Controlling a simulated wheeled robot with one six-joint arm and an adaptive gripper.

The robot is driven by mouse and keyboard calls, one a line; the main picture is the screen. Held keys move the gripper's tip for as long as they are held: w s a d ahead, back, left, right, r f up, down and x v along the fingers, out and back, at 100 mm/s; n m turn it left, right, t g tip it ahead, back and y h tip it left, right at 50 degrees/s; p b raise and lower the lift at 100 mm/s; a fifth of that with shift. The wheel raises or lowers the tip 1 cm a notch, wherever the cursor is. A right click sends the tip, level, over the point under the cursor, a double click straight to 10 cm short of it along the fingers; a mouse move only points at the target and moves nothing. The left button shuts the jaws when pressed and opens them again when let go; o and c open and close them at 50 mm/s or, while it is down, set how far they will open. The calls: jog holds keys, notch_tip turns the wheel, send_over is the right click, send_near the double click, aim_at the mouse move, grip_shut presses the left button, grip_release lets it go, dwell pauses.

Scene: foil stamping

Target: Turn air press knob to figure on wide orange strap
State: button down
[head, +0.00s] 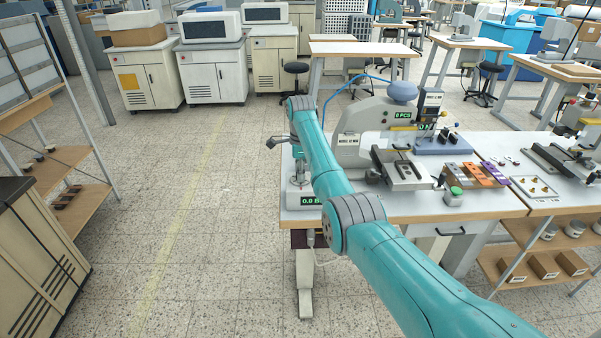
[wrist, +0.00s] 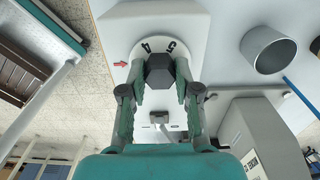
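In the wrist view a black six-sided knob (wrist: 159,70) sits on a white round dial (wrist: 157,42). The figures 4 and 5 show on the dial beyond the knob. A small red arrow (wrist: 121,64) is on the housing at the dial's left. My gripper (wrist: 160,76) has one finger on each side of the knob, apparently touching it. In the head view my arm hides the knob; a green 0.0 readout (head: 311,201) shows below. An orange strap (head: 474,175) lies on the bench beside a purple one; its figure is too small to read.
The grey stamping press (head: 350,150) stands on the white workbench (head: 420,207), right of my gripper. A green button box (head: 454,196) and a tray of small parts (head: 535,187) are also there. The floor left of the bench is clear up to a shelf (head: 75,195).

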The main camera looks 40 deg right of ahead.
jog(key=shift+n, duration=0.3)
jog(key=n, duration=1.1)
jog(key=shift+n, duration=0.4)
jog(key=n, duration=1.1)
jog(key=shift+n, duration=0.3)
jog(key=c, duration=0.8)
grip_release()
